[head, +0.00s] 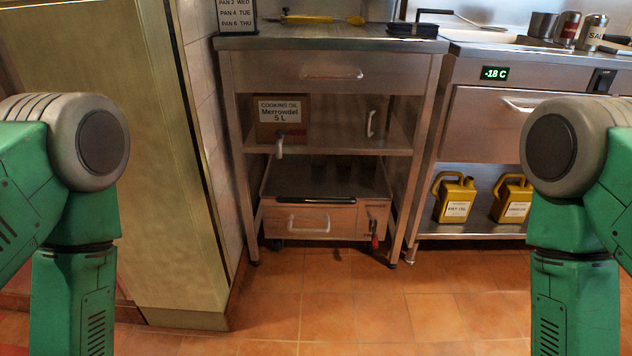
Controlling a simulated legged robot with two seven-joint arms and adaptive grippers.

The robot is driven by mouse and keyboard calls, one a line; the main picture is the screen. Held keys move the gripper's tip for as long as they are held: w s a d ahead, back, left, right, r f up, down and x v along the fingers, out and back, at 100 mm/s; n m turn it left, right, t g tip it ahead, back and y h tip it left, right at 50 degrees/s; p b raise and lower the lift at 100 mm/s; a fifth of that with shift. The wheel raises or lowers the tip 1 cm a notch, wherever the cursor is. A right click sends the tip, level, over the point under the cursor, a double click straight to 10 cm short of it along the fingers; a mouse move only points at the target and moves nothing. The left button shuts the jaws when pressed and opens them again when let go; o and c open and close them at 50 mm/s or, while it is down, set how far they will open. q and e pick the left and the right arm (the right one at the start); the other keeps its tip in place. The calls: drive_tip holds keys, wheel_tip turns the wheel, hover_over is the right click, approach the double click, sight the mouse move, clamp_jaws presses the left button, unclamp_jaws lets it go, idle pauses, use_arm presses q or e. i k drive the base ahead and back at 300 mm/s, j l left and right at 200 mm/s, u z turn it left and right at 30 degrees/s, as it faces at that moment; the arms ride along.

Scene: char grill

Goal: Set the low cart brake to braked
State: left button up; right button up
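The low cart (315,190) is a steel box with a flat top, a drawer-like front handle and small dark casters. It stands on the floor beneath the steel worktable, between the table's legs. A red-tipped lever (375,241) hangs at the cart's lower right front; it looks like the brake, but its setting cannot be told from here. My two arms frame the view at left and right, with their links bent down. Both grippers are outside the picture.
The steel worktable (333,43) stands over the cart, with a cooking oil box (281,120) on its shelf. A freezer counter (493,122) stands at right, with yellow oil jugs (455,199) on its lower shelf. A greenish cabinet (155,150) is at left. The tiled floor (340,310) in front is clear.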

sight(374, 238)
drive_tip(key=i+l+u, duration=0.1)
drive_tip(key=i+l, duration=0.7)
drive_tip(key=i+l+u, duration=0.3)
drive_tip(key=l+u, duration=0.15)
drive_tip(key=i, duration=0.5)
